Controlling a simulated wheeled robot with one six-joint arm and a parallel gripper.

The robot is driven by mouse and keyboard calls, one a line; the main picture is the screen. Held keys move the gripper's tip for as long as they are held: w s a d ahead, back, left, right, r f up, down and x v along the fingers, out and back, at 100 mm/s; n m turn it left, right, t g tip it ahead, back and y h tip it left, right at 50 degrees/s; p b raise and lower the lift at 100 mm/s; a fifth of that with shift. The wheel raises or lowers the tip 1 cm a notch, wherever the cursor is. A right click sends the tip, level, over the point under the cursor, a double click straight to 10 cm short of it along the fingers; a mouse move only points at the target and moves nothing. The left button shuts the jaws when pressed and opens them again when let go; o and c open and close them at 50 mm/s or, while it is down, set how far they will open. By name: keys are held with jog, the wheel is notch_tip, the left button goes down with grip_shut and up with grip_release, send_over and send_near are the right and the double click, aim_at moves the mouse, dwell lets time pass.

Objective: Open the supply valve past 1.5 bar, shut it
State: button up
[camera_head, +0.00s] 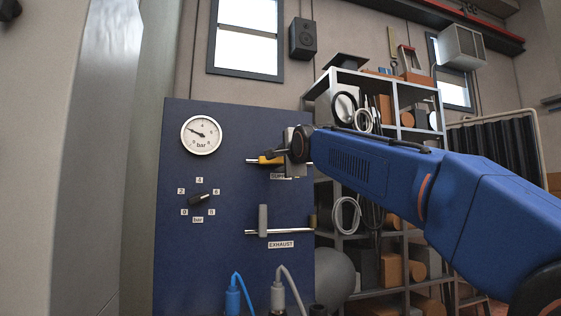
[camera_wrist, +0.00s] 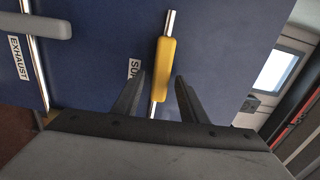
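The supply valve's yellow handle (camera_head: 271,160) is on the blue panel (camera_head: 225,250) and lies along its metal pipe. In the wrist view the yellow handle (camera_wrist: 161,72) sits between the tips of my gripper (camera_wrist: 160,78), with gaps on both sides. My gripper (camera_head: 278,154) is open in front of the handle and partly hides it and the supply label. The round bar gauge (camera_head: 201,135) is at the panel's upper left. Its needle points to the upper left; the small numbers are too blurred for an exact reading.
The exhaust valve's grey handle (camera_head: 263,220) stands across its pipe below the supply valve. A black selector knob (camera_head: 199,199) is at the lower left of the panel. Blue and grey hoses rise at its bottom edge. A loaded shelf (camera_head: 402,190) stands to the right.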

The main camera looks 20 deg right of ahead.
grip_shut()
